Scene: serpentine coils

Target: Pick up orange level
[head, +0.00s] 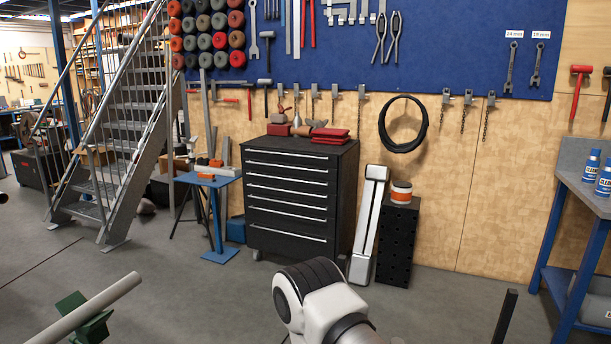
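Small orange pieces (207,175) lie on the small blue stand (222,181), left of the black drawer cabinet. One of them may be the orange level, but they are too small to tell. A white and black link of one of my arms shows at the bottom middle, in front of the cabinet. Neither of my grippers shows, so I cannot see whether they are open or shut. The orange pieces are well beyond the visible arm link.
The black drawer cabinet (290,195) carries red items. A white case (369,225) leans beside a black perforated box (397,240). Metal stairs (125,120) rise at left. A blue-framed bench (585,190) stands at right. A green pipe support (90,320) is near. Grey floor is open between.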

